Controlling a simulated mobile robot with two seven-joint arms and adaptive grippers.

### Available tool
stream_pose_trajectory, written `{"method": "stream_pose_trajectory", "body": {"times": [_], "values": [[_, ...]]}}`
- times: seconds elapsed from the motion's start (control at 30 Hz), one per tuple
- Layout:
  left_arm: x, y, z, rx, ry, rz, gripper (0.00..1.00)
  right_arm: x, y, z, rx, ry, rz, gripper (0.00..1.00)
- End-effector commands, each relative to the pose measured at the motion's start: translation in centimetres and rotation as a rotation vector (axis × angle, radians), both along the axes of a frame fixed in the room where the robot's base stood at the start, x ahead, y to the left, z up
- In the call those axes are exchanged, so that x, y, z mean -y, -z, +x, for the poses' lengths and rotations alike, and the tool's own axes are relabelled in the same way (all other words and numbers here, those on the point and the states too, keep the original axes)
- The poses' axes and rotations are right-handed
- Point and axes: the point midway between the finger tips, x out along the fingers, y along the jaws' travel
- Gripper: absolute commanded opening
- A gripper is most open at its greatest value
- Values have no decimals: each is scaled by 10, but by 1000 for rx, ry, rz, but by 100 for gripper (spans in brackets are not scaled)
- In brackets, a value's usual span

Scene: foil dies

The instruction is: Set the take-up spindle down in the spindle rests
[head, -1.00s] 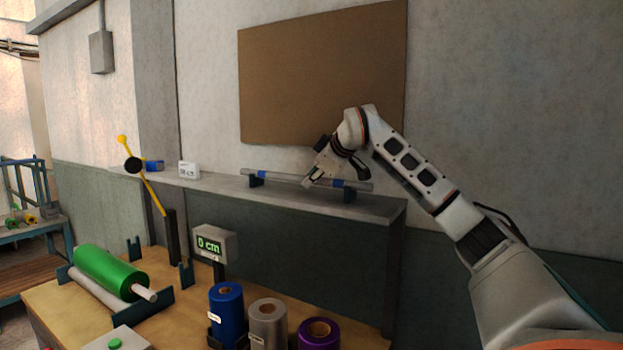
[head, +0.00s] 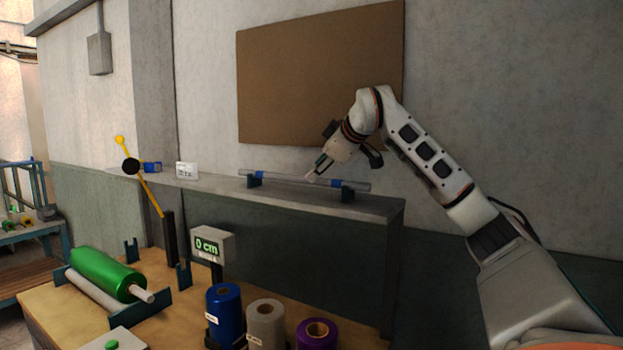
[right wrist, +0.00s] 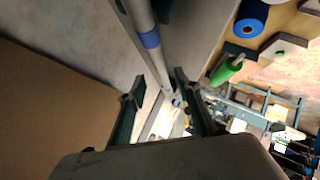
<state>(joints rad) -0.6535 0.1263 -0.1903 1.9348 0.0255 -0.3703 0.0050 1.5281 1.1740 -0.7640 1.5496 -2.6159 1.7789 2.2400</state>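My left gripper is not in view.
On the wooden table (head: 160,325) stand forked dark posts (head: 132,250), a green foil roll (head: 103,272), a 0 cm display (head: 211,244) and blue, grey and purple rolls (head: 266,322). A yellow lever (head: 150,190) stands behind. A brown board (head: 320,75) hangs above the ledge.

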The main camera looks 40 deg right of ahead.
Motion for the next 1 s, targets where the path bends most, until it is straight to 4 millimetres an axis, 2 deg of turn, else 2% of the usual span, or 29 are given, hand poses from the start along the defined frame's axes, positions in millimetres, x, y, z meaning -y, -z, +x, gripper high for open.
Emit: {"method": "stream_pose_trajectory", "body": {"times": [0.2,0.4,1.0], "values": [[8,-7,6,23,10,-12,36,-7,-24,-33,3,0,-1,33],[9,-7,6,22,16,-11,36,-10,-35,-48,0,0,-1,33],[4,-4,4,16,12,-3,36,-11,-36,-50,-2,-1,0,33]]}}
